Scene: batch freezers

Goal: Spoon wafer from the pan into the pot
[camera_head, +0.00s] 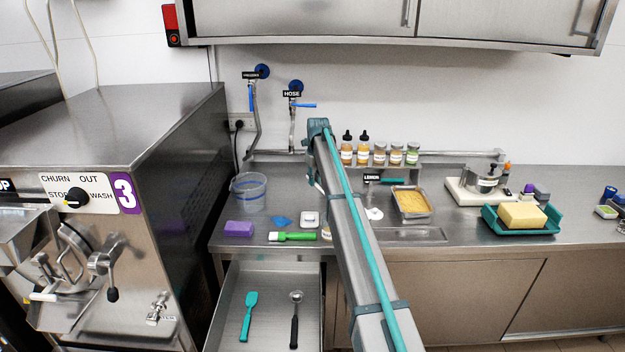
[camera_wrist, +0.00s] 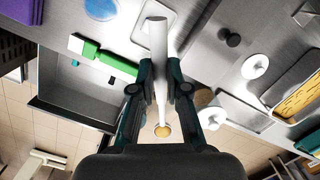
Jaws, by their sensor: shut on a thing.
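The pan (camera_head: 414,219) is a metal tray of yellow-tan wafer (camera_head: 410,201) on the counter, right of my arm. It shows at the right edge of the wrist view, with the wafer (camera_wrist: 300,98) in it. My gripper (camera_wrist: 160,72) is shut on a pale, white-handled spoon (camera_wrist: 158,40). A round tan end (camera_wrist: 162,131) shows below the fingers; I cannot tell whether it carries wafer. My gripper is not visible in the head view.
An open drawer (camera_head: 265,310) holds a teal spatula and a scoop. Bottles (camera_head: 380,154) line the back; a teal tray (camera_head: 520,228) stands right.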

